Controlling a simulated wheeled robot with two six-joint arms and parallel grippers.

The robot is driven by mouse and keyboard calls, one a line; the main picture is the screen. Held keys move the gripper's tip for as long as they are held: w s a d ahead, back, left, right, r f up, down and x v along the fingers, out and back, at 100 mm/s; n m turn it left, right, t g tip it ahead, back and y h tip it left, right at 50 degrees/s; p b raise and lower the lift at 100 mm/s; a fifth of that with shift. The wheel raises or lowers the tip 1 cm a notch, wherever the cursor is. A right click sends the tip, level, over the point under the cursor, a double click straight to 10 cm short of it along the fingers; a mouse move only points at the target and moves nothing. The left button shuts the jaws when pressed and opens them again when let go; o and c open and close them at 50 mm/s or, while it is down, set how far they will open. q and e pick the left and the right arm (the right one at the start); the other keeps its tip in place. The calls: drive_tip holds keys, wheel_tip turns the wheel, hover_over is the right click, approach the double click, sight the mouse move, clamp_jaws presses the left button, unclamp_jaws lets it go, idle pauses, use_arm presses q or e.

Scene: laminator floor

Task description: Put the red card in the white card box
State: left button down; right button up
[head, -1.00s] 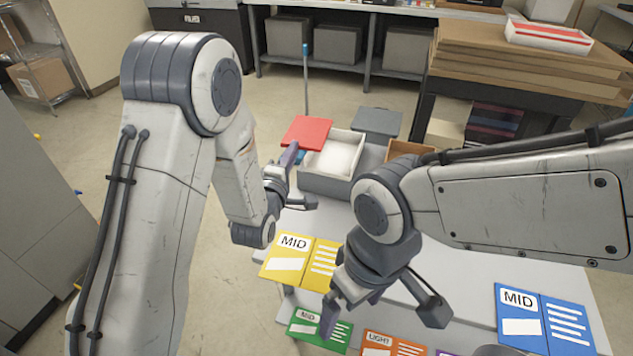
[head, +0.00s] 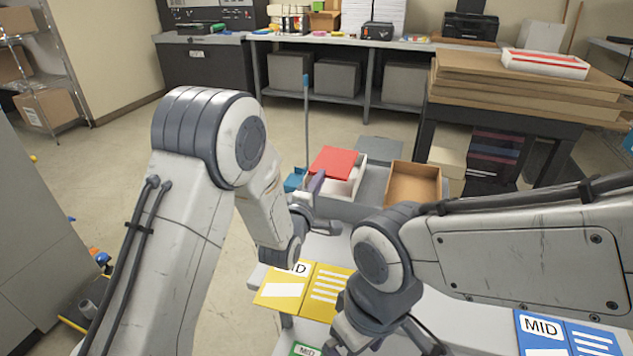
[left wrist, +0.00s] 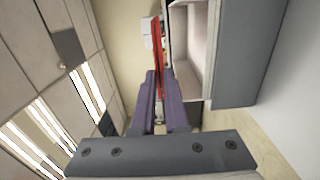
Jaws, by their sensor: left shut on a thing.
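The red card (head: 333,162) is held flat-looking over the left part of the white card box (head: 361,172) in the head view, hiding part of its inside. My left gripper (head: 317,184) is shut on the card's near edge. In the left wrist view, the card (left wrist: 158,48) shows edge-on between the purple fingers (left wrist: 160,80), beside the open white box (left wrist: 190,55). Whether the card touches the box is unclear. My right gripper (head: 385,347) is empty at the bottom of the head view, its jaws apart and its tips cut off.
A brown open box (head: 414,182) stands right of the white one. A yellow folder (head: 318,291) and a blue folder (head: 566,336) lie on the pale table. A grey lid-like panel (head: 380,149) lies behind.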

sight(323, 193)
use_arm(q)
drive_tip(key=shift+w+d+f+b, duration=0.2)
drive_tip(key=shift+w+f+b, duration=0.3)
drive_tip(key=shift+w, duration=0.15)
drive_tip(key=shift+w+d+f+b, duration=0.25)
drive_tip(key=shift+w+f+b, duration=0.3)
drive_tip(key=shift+w, duration=0.1)
drive_tip(key=shift+w+d+f+b, duration=0.2)
drive_tip(key=shift+w+f+b, duration=0.3)
drive_tip(key=shift+w, duration=0.15)
drive_tip(key=c, duration=0.9)
unclamp_jaws()
drive_tip(key=shift+o, duration=0.2)
drive_tip(key=shift+s, duration=0.1)
